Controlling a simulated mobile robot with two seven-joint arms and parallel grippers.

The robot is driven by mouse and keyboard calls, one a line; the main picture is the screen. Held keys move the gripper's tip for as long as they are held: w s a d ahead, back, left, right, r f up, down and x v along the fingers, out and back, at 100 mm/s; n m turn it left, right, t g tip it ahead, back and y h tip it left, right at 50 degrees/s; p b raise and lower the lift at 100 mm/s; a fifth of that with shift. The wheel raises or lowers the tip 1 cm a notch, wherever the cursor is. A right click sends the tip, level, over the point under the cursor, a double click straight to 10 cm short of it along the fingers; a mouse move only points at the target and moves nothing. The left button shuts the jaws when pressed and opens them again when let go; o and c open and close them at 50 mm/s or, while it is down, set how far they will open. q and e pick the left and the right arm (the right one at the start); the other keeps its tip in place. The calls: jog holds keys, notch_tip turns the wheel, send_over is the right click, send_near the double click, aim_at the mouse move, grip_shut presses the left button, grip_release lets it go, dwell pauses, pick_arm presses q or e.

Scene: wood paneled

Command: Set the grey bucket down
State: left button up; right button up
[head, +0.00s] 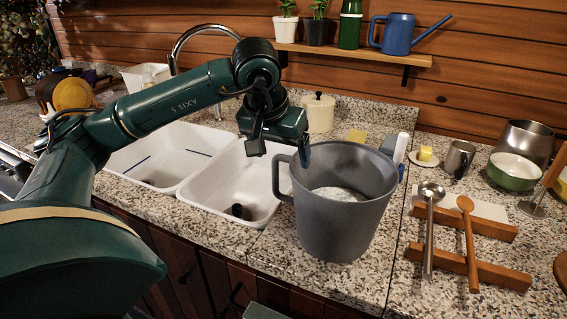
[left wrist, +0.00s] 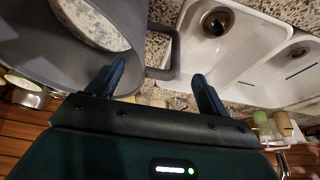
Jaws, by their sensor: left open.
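The grey bucket (head: 345,215) stands upright on the speckled counter, right of the sink, with something pale and speckled inside. Its handle (head: 281,178) faces left, toward the sink. My left gripper (head: 280,150) is open and empty of any grip, just above and beside the handle. In the left wrist view the bucket (left wrist: 75,65) fills the upper left, and its handle (left wrist: 172,58) shows between and beyond the open fingers (left wrist: 160,85). My right gripper is not in view.
A white double sink (head: 235,180) lies left of the bucket. A ladle (head: 429,230) and a wooden spoon (head: 469,240) rest on wooden blocks at right. A white lidded pot (head: 318,112) stands behind. A shelf (head: 350,54) with a blue watering can (head: 398,35) runs above.

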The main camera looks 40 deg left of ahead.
pick_arm(q)
jog(key=v, duration=0.7)
jog(key=shift+s+r, duration=0.1)
